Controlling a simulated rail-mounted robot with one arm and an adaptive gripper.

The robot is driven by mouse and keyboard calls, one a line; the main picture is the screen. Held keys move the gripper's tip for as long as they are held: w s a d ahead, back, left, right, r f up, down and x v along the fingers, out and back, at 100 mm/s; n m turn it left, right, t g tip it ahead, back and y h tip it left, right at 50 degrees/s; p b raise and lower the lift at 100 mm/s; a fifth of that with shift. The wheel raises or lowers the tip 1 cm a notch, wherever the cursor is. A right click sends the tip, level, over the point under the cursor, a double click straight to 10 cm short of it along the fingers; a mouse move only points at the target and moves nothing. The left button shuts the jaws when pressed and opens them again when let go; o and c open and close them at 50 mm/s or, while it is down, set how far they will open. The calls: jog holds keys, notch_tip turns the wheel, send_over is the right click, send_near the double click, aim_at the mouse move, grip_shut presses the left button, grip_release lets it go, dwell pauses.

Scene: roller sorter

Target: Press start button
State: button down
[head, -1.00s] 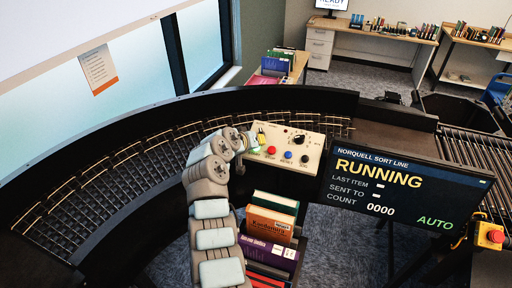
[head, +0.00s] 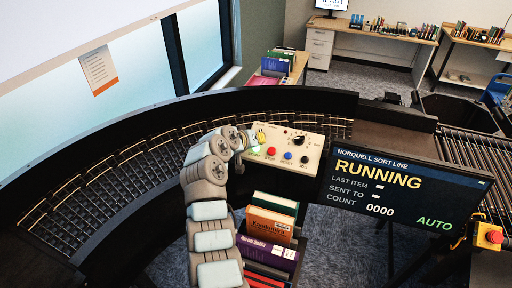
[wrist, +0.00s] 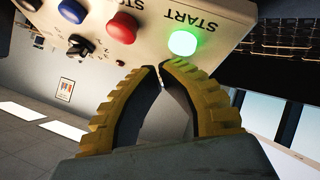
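The start button (wrist: 183,43) glows green beside the START label on the pale control panel (wrist: 150,18) in the wrist view. Its green glow also shows at the panel's left end in the head view (head: 254,150). My gripper (wrist: 162,68) has yellow ribbed fingers with their tips together and nothing between them. The tips are close to the start button, just below it in the wrist view; I see no contact. In the head view my gripper (head: 261,134) is over the panel's left end.
A red stop button (head: 271,152), a blue reset button (head: 288,155) and a black knob (head: 299,139) share the panel. The display (head: 405,190) reads RUNNING, AUTO, count 0000. Books (head: 270,225) stand below the panel. A curved roller conveyor (head: 110,180) lies behind and left.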

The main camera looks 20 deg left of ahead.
jog(key=r, duration=0.1)
jog(key=s+r+p, duration=0.1)
jog(key=r, duration=0.2)
jog(key=shift+s+r+p, duration=0.35)
jog(key=shift+s, duration=0.05)
dwell(0.9)
